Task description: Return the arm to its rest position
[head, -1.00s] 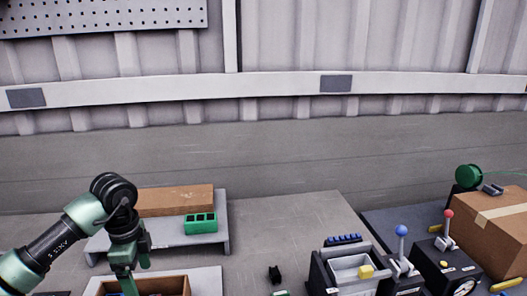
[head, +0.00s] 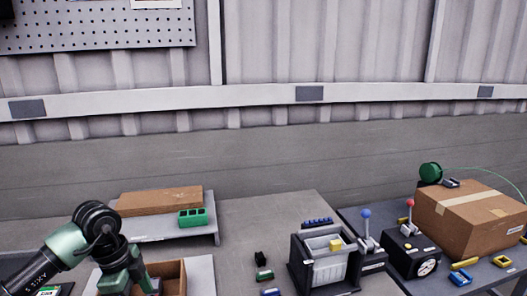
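My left arm comes in from the lower left of the head view. Its green and black gripper (head: 124,280) points down over the front left of the table, at the left side of an open brown box (head: 172,276). Its fingertips are low in the frame and I cannot make out whether they are open or shut, or whether they hold anything. My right arm and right gripper are not in view.
A grey raised shelf (head: 150,226) carries a brown box (head: 160,200) and a green block (head: 193,217). On the right are a grey bin (head: 325,265), a blue-knobbed lever (head: 366,228), a red-knobbed lever box (head: 408,245) and a cardboard box (head: 470,218).

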